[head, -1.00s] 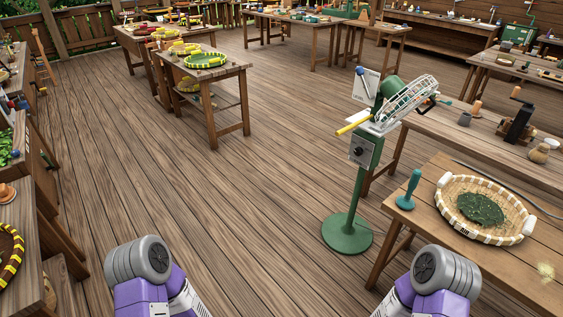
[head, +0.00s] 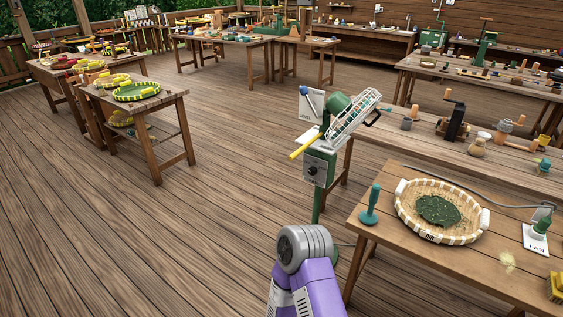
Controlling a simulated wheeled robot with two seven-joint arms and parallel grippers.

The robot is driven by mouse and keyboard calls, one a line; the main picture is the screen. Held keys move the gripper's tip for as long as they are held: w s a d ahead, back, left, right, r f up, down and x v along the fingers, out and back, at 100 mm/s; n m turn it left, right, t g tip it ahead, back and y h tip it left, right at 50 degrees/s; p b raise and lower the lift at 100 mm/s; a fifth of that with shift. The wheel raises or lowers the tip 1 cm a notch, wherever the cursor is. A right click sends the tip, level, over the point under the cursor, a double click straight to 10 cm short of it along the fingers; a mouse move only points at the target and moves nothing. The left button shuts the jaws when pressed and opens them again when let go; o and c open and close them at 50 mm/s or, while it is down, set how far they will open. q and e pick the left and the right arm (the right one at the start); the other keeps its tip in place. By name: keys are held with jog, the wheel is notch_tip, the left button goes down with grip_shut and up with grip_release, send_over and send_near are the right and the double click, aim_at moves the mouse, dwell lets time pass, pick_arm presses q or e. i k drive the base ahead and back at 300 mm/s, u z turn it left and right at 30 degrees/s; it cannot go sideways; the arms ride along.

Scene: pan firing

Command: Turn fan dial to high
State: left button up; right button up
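A small green knob-like device (head: 540,226) stands on a white base plate (head: 537,240) lettered "FAN" at the right edge of the near table. I cannot read its dial setting. A green stand (head: 320,165) with a tilted wire cage has a grey box with a round black dial (head: 312,170) on its front, left of that table. A purple and grey link of one of my arms rises at the bottom middle, in front of the stand's base. Neither gripper shows in the head view.
The near wooden table (head: 390,240) holds a round basket (head: 405,222) with green leaves, a teal-handled tool (head: 370,205) and a yellow brush (head: 555,287). A bench (head: 420,155) with a grinder (head: 453,120) stands behind.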

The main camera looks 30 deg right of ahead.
aim_at(312, 170)
jog(key=z, duration=0.05)
jog(key=i, duration=2.15)
jog(key=z, duration=1.6)
jog(key=i, duration=1)
jog(key=z, duration=1.3)
jog(key=i, duration=0.15)
